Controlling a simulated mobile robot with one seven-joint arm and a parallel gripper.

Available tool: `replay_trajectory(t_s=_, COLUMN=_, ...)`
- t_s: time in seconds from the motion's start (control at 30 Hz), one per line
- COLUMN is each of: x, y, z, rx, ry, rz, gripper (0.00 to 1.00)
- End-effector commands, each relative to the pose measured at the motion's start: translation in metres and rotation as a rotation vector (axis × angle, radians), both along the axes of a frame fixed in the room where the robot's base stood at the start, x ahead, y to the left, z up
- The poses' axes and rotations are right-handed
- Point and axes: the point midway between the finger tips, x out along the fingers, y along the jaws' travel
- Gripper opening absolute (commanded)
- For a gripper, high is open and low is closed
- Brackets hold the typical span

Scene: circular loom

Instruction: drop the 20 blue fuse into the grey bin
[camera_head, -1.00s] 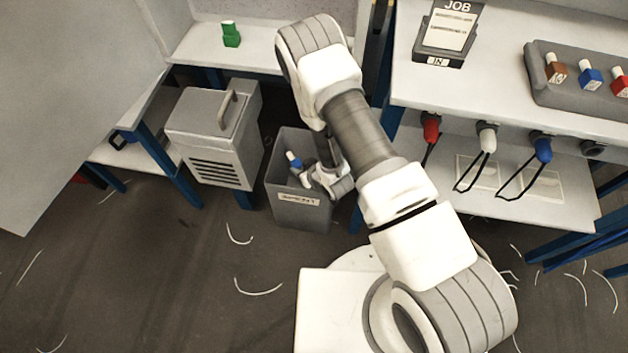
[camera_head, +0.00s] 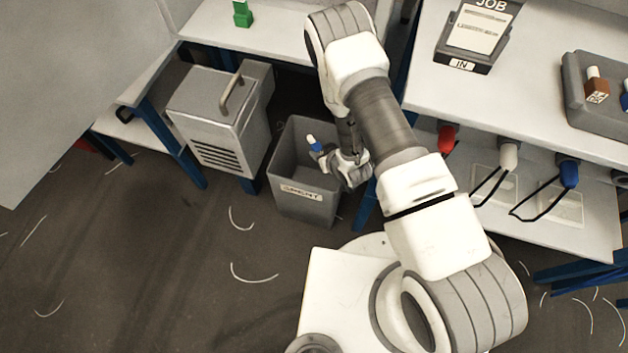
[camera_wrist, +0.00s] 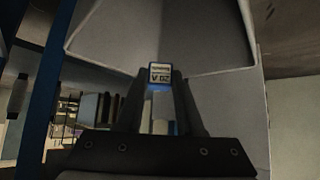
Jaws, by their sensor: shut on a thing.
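The blue fuse (camera_head: 313,141) has a white end and a blue end and shows over the mouth of the grey bin. In the wrist view the fuse (camera_wrist: 160,76) sits between the fingertips, its label reading 20 A upside down. My gripper (camera_head: 322,155) is shut on the fuse; its fingers also show in the wrist view (camera_wrist: 159,88). The grey bin (camera_head: 306,207) stands on the floor with a label on its front. In the wrist view the bin's pale wall (camera_wrist: 215,72) is behind the fuse. My wrist hides the bin's right rim.
A grey cabinet (camera_head: 213,125) with a handle stands left of the bin. A green block (camera_head: 242,14) is on the back bench. At right, a bench holds a job stand (camera_head: 478,35) and a fuse tray (camera_head: 590,105); red, white and blue plugs hang below its edge.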

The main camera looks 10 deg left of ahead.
Motion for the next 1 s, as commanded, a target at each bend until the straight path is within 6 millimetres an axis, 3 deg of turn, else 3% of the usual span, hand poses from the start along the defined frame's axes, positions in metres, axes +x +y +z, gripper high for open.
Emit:
replay_trajectory(t_s=0.03, x=0.000, y=0.000, z=-0.012, rx=-0.001, ry=0.000, rz=0.001, gripper=0.00)
replay_trajectory(t_s=0.2, x=0.000, y=0.000, z=-0.029, rx=-0.001, ry=0.000, rz=0.001, gripper=0.00)
replay_trajectory(t_s=0.57, x=0.000, y=0.000, z=-0.032, rx=0.000, ry=-0.001, rz=-0.001, gripper=0.00)
replay_trajectory(t_s=0.6, x=0.000, y=0.000, z=-0.032, rx=0.000, ry=-0.001, rz=-0.001, gripper=0.43)
replay_trajectory(t_s=0.7, x=0.000, y=0.000, z=-0.032, rx=0.000, ry=-0.001, rz=-0.001, gripper=0.61)
replay_trajectory(t_s=0.77, x=0.000, y=0.000, z=-0.032, rx=-0.001, ry=0.000, rz=-0.001, gripper=0.71)
replay_trajectory(t_s=1.0, x=0.000, y=0.000, z=-0.032, rx=0.000, ry=0.000, rz=0.000, gripper=0.71)
